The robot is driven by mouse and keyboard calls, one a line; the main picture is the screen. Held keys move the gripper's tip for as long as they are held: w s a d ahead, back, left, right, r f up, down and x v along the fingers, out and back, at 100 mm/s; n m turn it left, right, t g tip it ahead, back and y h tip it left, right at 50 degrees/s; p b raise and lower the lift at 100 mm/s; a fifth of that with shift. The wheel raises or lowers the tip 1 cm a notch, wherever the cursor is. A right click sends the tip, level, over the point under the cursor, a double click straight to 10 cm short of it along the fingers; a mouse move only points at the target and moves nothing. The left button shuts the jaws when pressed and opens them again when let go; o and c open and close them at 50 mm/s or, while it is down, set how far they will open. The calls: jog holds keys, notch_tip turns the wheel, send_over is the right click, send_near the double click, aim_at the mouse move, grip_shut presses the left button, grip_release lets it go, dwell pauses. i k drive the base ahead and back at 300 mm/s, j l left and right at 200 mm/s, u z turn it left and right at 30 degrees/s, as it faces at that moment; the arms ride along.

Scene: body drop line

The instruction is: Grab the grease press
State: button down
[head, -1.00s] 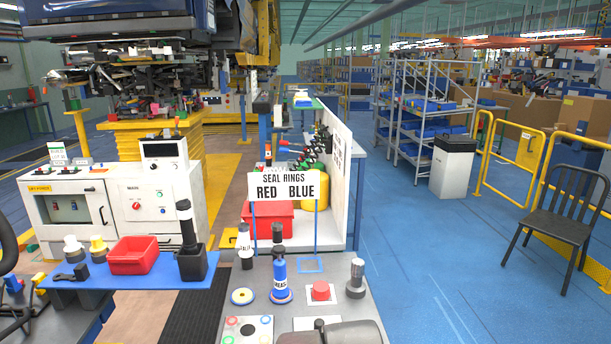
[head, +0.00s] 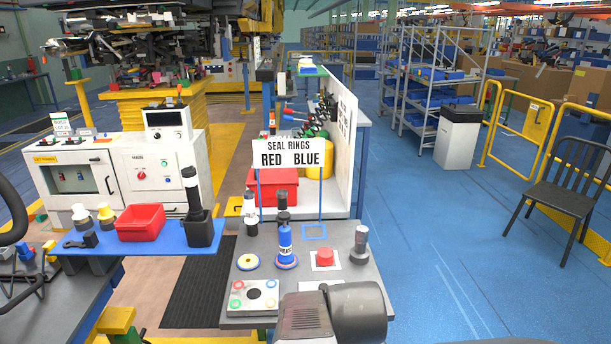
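The grease press (head: 285,242) is a blue upright cylinder with a dark top and white lettering. It stands on the grey bench (head: 350,290), with a reddish-blue round base or ring at its foot. Behind it stands the sign reading "SEAL RINGS RED BLUE" (head: 289,155) on blue posts. A dark grey rounded part of my own arm shows at the bottom, in front of the press and apart from it. My gripper's fingers are not in view.
A plate with coloured rings (head: 254,296) lies in front. Blue floor at right is open up to the chair (head: 566,195).

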aim_at(285, 256)
jog(key=i+l+u, duration=0.15)
jog(key=u, duration=0.25)
jog(key=i+l+u, duration=0.1)
jog(key=l+u, duration=0.35)
jog(key=i+l+u, duration=0.1)
jog(key=l+u, duration=0.3)
jog(key=j, duration=0.1)
